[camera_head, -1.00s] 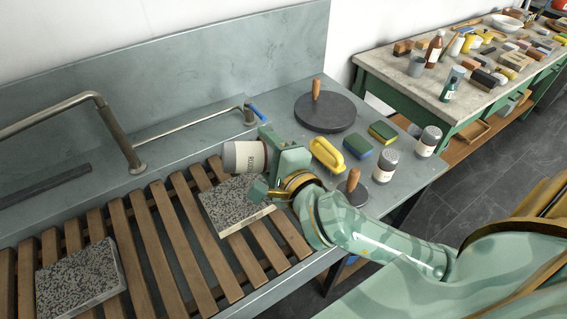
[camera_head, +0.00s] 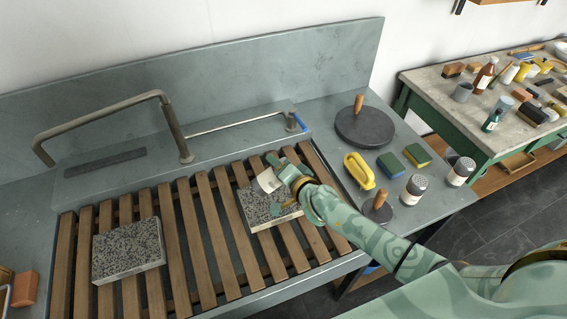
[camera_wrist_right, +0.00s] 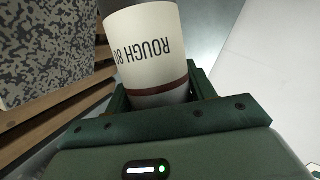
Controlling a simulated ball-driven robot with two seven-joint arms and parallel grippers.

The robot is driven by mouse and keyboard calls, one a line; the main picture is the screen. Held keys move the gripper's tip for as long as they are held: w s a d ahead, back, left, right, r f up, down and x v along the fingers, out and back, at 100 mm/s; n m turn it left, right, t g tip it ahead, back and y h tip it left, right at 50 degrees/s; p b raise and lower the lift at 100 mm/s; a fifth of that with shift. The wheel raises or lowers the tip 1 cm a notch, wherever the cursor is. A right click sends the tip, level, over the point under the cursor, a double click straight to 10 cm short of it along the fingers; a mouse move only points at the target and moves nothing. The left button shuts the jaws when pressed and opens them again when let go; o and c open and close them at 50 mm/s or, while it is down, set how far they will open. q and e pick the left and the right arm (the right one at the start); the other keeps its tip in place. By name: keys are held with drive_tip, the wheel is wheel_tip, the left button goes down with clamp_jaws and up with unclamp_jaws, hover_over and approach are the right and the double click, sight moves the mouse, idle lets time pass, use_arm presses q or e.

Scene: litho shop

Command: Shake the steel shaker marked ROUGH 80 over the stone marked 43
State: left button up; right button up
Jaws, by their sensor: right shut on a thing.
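My right gripper (camera_head: 283,176) is shut on a steel shaker (camera_head: 266,181) with a pale label. In the right wrist view the shaker (camera_wrist_right: 147,50) fills the jaws, and its label reads ROUGH 80 upside down. In the head view the shaker is tilted, at the back edge of a grey speckled stone (camera_head: 262,213) on the right of the slatted rack; the gap between them is unclear. A second speckled stone (camera_head: 128,252) lies on the rack's left part. No number is readable on either stone. My left gripper is out of view.
Two more shakers (camera_head: 414,188) (camera_head: 460,171), sponges (camera_head: 390,165) (camera_head: 417,154), a yellow-handled brush (camera_head: 359,171), a large dark disc (camera_head: 364,127) and a smaller handled disc (camera_head: 377,208) stand right of the rack. A metal pipe (camera_head: 170,115) rises behind it. Slats between the stones are clear.

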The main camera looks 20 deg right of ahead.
drive_tip(key=a+r+n+h+p, duration=0.2)
drive_tip(key=n, duration=0.1)
drive_tip(key=a+r+n+h+p, duration=0.2)
drive_tip(key=a+n+p, duration=0.1)
drive_tip(key=shift+s+r+n, duration=0.1)
drive_tip(key=shift+r+n, duration=0.2)
drive_tip(key=shift+r, duration=0.1)
drive_tip(key=shift+a+n+h+p, duration=0.5)
drive_tip(key=shift+a+n+p, duration=0.1)
drive_tip(key=shift+a+n+h, duration=0.25)
drive_tip(key=shift+n+h, duration=0.05)
